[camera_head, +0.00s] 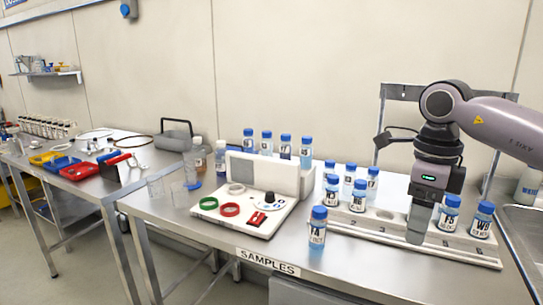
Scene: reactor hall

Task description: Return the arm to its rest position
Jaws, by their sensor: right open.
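My right gripper (418,236) comes in from the right and points straight down over the middle of the white sample rack (375,230). It is open, and no bottle shows between its fingers. The fingers hide part of the rack behind them. To its right, two blue-capped bottles, one marked Y5 (449,214) and one marked W8 (482,221), stand in the rack. To its left stand two more rack bottles (358,197). A blue-capped bottle marked YA (317,228) stands upright left of the rack. My left gripper is out of view.
More blue-capped bottles (372,182) stand behind the rack. A white station (240,205) with coloured rings sits left on the steel table. A metal frame (384,125) rises behind my arm. A sink (525,225) lies at the right. Air above the table's middle is clear.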

